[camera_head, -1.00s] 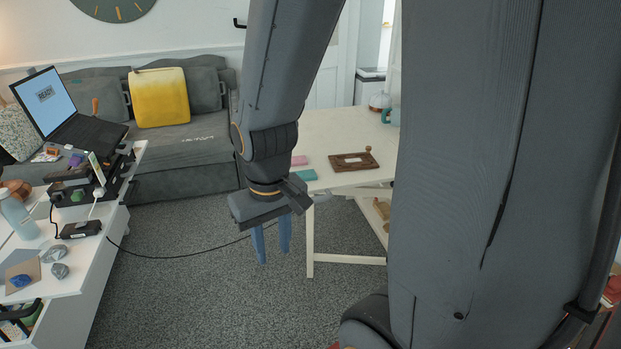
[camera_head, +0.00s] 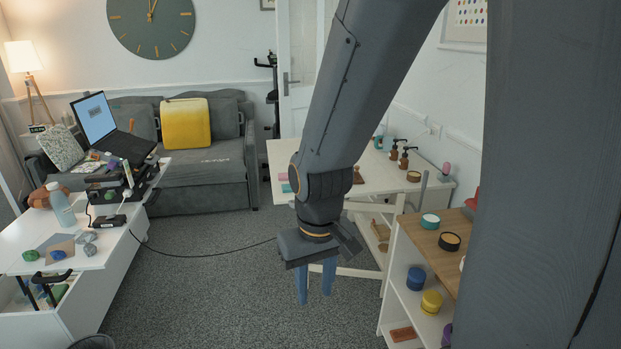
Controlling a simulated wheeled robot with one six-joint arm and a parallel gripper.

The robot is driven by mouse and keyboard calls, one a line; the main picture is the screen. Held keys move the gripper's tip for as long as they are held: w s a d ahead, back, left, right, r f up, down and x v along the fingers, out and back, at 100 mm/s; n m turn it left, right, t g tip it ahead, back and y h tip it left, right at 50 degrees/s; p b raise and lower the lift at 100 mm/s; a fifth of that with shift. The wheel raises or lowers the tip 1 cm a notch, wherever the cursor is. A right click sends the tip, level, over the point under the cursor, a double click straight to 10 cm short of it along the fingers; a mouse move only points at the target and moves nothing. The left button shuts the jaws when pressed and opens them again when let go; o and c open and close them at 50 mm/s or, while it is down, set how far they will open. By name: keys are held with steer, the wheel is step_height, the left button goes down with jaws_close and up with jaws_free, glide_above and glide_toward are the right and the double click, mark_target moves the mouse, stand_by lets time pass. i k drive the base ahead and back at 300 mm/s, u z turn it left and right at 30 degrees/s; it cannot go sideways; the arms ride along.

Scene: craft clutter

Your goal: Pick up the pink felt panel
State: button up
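A small pink piece (camera_head: 283,176), which looks like the pink felt panel, lies flat near the left front edge of the white table (camera_head: 262,160). A teal piece (camera_head: 286,188) lies just in front of it. My gripper (camera_head: 315,292) hangs in front of the table with its two blue fingers pointing down. The fingers are apart with nothing between them. The gripper is clear of the pink piece, lower in the picture and to its right. My arm hides part of the tabletop beside the pink piece.
A shelf unit (camera_head: 398,285) with several jars stands at right. Brown pump bottles (camera_head: 404,160) stand on the white table's far right. A desk (camera_head: 110,270) with a laptop (camera_head: 110,130) is at left. A black cable (camera_head: 200,256) crosses the open carpet. A grey sofa (camera_head: 215,172) is behind.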

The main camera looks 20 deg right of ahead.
mark_target(285, 176)
steer(key=z, duration=0.35)
steer(key=i, duration=1.65)
steer(key=u, duration=0.1)
steer(key=k, duration=0.25)
steer(key=u, duration=0.6)
steer(key=i, duration=1.35)
steer(key=z, duration=0.3)
